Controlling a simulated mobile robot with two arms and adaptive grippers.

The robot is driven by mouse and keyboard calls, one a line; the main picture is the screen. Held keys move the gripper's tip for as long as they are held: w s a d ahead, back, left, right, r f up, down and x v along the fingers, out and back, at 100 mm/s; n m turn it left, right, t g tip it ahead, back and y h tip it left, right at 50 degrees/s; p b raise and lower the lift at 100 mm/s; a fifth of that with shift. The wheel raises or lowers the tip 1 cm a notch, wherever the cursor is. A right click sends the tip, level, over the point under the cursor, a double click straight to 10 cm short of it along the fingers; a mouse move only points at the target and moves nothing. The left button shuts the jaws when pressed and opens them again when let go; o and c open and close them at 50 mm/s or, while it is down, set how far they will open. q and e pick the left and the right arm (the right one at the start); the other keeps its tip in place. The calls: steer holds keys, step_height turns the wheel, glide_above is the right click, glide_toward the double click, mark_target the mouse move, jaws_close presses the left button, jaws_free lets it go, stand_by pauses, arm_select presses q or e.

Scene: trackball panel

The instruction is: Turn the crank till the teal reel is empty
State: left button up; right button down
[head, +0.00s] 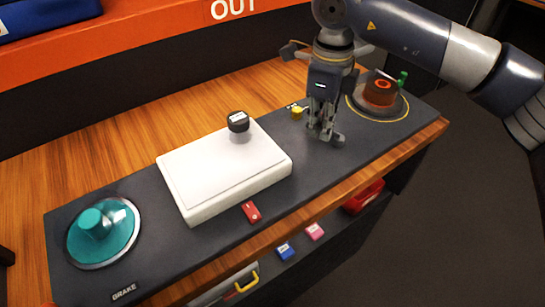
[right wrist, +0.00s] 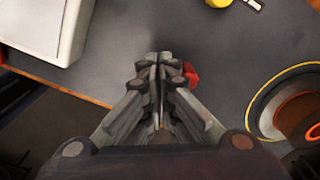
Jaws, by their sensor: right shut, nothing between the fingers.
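The teal reel (head: 122,228) is a round teal disc with a pale rim and a raised hub, at the left end of the dark panel (head: 200,240). At the far right end stands a red-brown reel (head: 380,92) inside a yellow ring, with a thin arm and a green knob (head: 402,78) that look like the crank. The reel shows partly in the right wrist view (right wrist: 300,112). My right gripper (head: 325,136) is shut and empty, pointing down over the panel between the white box and the red-brown reel; its fingertips (right wrist: 160,60) show in the wrist view.
A white box (head: 220,170) with a black knob (head: 238,121) behind it fills the panel's middle. A yellow knob (head: 297,113) is left of my gripper. A red part (right wrist: 190,75) is beside the fingertips. A red switch (head: 251,211) sits near the front edge.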

arm_select(q)
steer(key=shift+a+r, duration=0.1)
steer(key=shift+a, duration=0.05)
arm_select(e)
steer(key=shift+w+d, duration=0.15)
steer(key=shift+w, duration=0.75)
arm_select(q)
steer(key=shift+r, duration=0.1)
arm_select(e)
steer(key=shift+r, duration=0.1)
steer(key=shift+r+p, duration=0.25)
steer(key=shift+p, duration=0.1)
step_height(320, 180, up, 2)
steer(key=shift+w+p, duration=0.1)
steer(key=shift+p, duration=0.6)
steer(key=shift+r, duration=0.4)
step_height(320, 180, up, 2)
steer(key=shift+p, duration=0.85)
step_height(320, 180, up, 2)
steer(key=shift+p, duration=0.65)
steer(key=shift+r+p, duration=0.5)
steer(key=shift+r, duration=0.25)
arm_select(q)
steer(key=r, duration=0.5)
steer(key=shift+a+r, duration=0.2)
steer(key=shift+r, duration=0.05)
